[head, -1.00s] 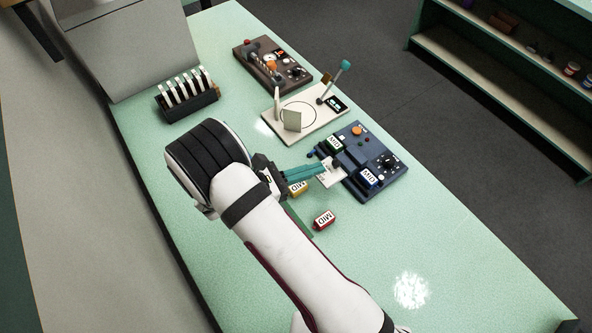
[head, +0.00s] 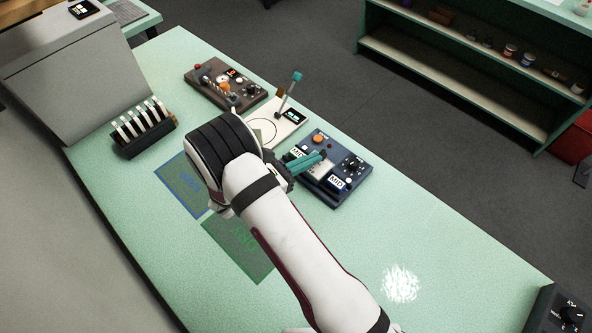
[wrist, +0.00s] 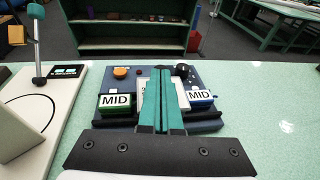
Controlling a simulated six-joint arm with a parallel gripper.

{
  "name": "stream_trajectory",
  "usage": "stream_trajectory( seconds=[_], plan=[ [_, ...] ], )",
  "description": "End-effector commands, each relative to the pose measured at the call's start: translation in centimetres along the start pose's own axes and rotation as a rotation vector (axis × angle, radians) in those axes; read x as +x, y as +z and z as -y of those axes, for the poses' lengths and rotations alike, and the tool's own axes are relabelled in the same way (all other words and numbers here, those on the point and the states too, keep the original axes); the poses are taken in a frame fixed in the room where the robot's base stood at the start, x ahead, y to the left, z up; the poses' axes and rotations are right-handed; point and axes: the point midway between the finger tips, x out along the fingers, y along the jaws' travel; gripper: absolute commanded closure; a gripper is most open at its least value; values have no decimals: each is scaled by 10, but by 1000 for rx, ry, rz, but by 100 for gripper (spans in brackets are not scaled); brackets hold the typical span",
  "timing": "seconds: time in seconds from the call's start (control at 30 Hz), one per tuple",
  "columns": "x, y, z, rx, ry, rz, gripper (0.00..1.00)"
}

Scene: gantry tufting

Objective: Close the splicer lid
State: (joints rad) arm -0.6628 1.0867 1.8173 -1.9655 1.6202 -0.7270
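The splicer is a dark blue box (head: 352,184) on the green table, with an orange button and a black dial. It also shows in the wrist view (wrist: 95,82). A green block marked MID (wrist: 115,102) sits on its left side and a blue block marked MID (wrist: 199,97) on its right. A pale plate (head: 322,170) lies between them, partly covered by my fingers; I cannot tell whether the lid is fully down. My gripper (head: 322,156), with teal fingers, is shut above the splicer's middle; its fingers (wrist: 163,76) are side by side. Contact with the lid is unclear.
A cream board (head: 290,112) with an upright lever stands beside the splicer, and a brown device (head: 220,88) beyond it. A black rack (head: 140,142) holds several pale strips. Blue (head: 172,182) and green (head: 232,250) mats lie flat. The table's front right is clear.

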Motion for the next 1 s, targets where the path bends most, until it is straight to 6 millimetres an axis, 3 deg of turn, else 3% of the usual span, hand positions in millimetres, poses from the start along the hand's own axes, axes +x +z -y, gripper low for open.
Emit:
stream_trajectory(
  seconds=[0.17,0.47,0.8,1.0],
  plan=[
    [9,2,-1,0,-1,1,100],
    [5,2,-1,0,-1,2,100],
    [-76,1,-4,-1,14,0,100],
    [-98,0,-4,-3,12,-1,100]
  ],
)
